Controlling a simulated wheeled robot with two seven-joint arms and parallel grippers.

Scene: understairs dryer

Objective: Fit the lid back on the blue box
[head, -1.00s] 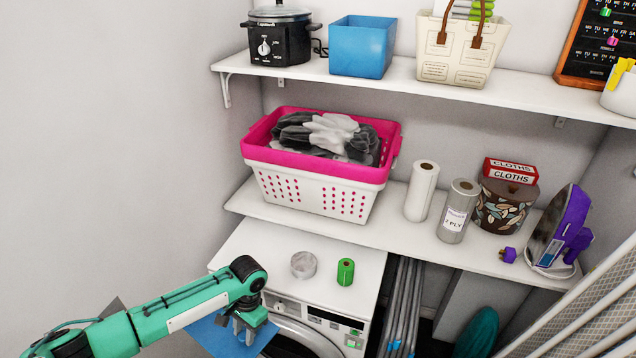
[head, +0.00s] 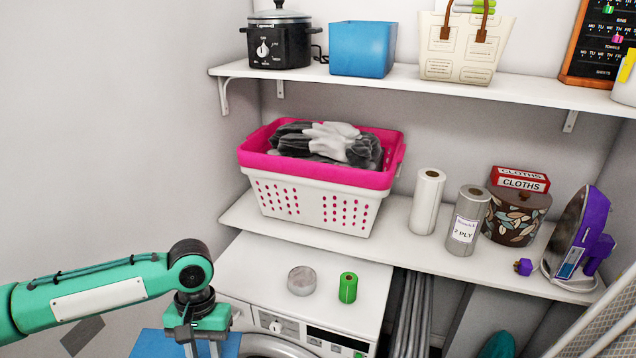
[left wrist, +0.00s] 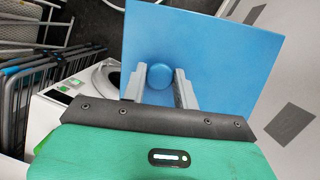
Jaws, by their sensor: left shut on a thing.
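The blue box (head: 362,48) stands upright on the upper shelf, between the slow cooker and the cream bag, with its top open. The flat blue lid (head: 160,344) hangs below my left gripper (head: 203,343) at the bottom of the head view, in front of the washing machine. In the left wrist view the lid (left wrist: 225,62) is a flat square panel with a round knob (left wrist: 160,76). The fingers of my left gripper (left wrist: 160,88) are shut on that knob. My right gripper is in neither view.
The upper shelf (head: 470,88) also bears a slow cooker (head: 280,42) and a cream bag (head: 462,48). The lower shelf holds a pink and white basket (head: 318,195), paper rolls (head: 427,200) and an iron (head: 580,235). A green roll (head: 348,288) stands on the washer top.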

